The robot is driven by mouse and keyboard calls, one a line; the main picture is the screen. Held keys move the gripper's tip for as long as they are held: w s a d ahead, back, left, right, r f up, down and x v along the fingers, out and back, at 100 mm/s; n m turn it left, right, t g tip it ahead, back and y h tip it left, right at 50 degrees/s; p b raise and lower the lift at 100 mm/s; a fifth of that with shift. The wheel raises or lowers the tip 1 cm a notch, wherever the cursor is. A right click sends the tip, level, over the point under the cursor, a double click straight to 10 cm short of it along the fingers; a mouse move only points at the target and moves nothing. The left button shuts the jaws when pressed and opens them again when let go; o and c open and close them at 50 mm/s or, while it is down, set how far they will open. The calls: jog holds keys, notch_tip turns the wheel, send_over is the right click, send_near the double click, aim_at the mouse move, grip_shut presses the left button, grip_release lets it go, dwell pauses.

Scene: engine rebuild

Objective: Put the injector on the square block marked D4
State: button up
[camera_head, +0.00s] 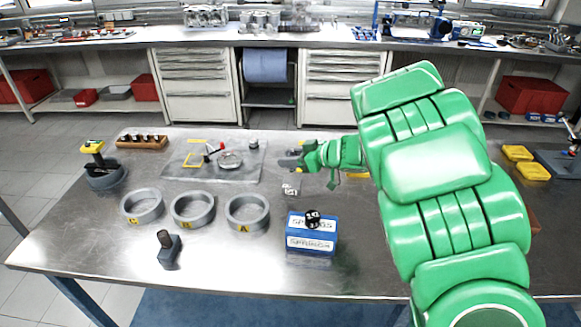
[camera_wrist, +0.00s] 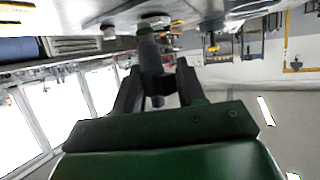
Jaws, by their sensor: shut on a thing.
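My gripper (camera_head: 307,157) is at the end of the green arm, over the middle of the metal table. In the wrist view its two dark fingers (camera_wrist: 158,88) are shut on a grey, rod-like part, which I take to be the injector (camera_wrist: 150,52). The injector points away from the palm, and its far end is near dark round items. A small black block with white marks (camera_head: 313,218) lies on the blue SPRINGS box. A small pale block with dark marks (camera_head: 290,189) lies on the table nearer than my gripper. I cannot read D4 on either block.
Three grey rings (camera_head: 247,212) with yellow labels stand at left centre. A clear tray (camera_head: 205,172) with small parts lies behind them. The blue SPRINGS box (camera_head: 311,243) stands in front. Yellow trays (camera_head: 533,171) are at right.

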jog(key=shift+w+a+f, duration=0.1)
jog(key=shift+w+f, duration=0.25)
jog(key=shift+f, duration=1.5)
jog(key=shift+f, duration=0.15)
jog(key=o, duration=1.1)
jog(key=shift+c, duration=0.2)
jog(key=shift+r, duration=0.2)
jog(key=v, duration=1.2)
jog(key=shift+f, duration=0.1)
